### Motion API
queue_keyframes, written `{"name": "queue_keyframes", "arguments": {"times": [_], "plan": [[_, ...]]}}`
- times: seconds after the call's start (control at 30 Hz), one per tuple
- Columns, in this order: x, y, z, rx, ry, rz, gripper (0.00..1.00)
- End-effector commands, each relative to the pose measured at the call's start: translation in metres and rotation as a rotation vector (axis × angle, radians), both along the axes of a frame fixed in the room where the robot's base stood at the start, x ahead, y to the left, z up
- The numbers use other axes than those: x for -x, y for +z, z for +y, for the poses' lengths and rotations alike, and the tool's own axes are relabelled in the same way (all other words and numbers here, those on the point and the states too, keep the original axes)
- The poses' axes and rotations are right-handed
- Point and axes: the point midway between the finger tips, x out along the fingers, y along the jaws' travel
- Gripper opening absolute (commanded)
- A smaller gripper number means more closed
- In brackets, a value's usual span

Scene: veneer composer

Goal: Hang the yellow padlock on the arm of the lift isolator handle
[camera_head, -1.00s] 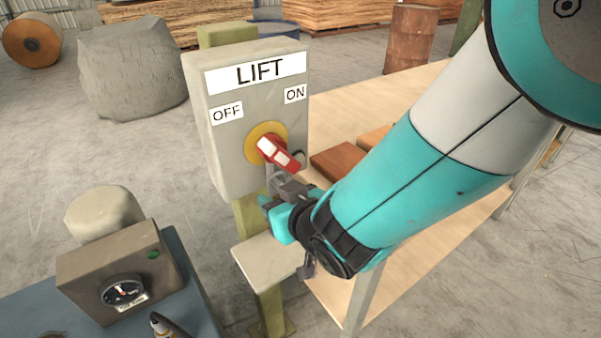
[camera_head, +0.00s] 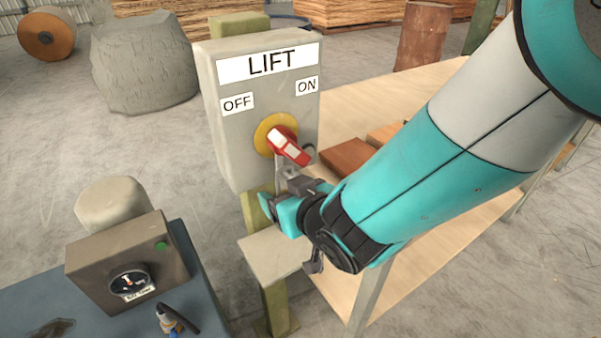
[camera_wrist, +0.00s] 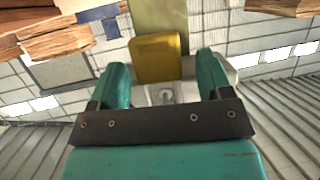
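The lift isolator box (camera_head: 225,150) has a red and white handle (camera_head: 290,148) on a round yellow plate (camera_head: 263,138). The handle tilts down to the right. A grey metal piece (camera_head: 279,168) shows just below it; I cannot tell whether this is the handle's arm or a shackle. My gripper (camera_head: 288,194) is close below the handle. In the wrist view, its teal fingers (camera_wrist: 160,75) stand apart. A yellow block (camera_wrist: 158,58), apparently the padlock, shows between and beyond their tips, with a gap on the right. Its shackle is not clear, and the head view hides its body.
A pale shelf (camera_head: 262,252) lies below my gripper. A wooden table (camera_head: 390,115) with brown blocks (camera_head: 347,158) stands right of the box. A gauge box (camera_head: 125,262) sits on a blue-grey surface (camera_head: 200,300) at lower left.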

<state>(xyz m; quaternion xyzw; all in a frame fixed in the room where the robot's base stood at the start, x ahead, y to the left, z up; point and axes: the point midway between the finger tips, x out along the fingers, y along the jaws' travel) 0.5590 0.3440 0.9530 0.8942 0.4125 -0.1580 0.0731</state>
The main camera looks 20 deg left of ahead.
Motion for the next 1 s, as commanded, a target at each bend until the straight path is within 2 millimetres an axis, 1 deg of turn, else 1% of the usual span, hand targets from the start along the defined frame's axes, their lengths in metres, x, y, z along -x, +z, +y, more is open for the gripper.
{"name": "queue_keyframes", "arguments": {"times": [0.27,0.37,0.47,0.57,0.83,0.9,1.0], "plan": [[0.001,0.0,-0.001,0.001,0.0,0.001,0.72],[0.005,0.002,-0.005,0.001,0.001,0.001,0.72],[0.014,0.007,-0.016,0.001,0.002,-0.001,0.72],[0.028,0.014,-0.032,0.001,0.002,-0.001,0.72],[0.072,0.038,-0.083,-0.003,0.004,-0.002,0.72],[0.072,0.035,-0.085,-0.009,-0.005,-0.005,0.72],[0.073,0.037,-0.089,-0.009,-0.012,-0.003,0.72]]}}
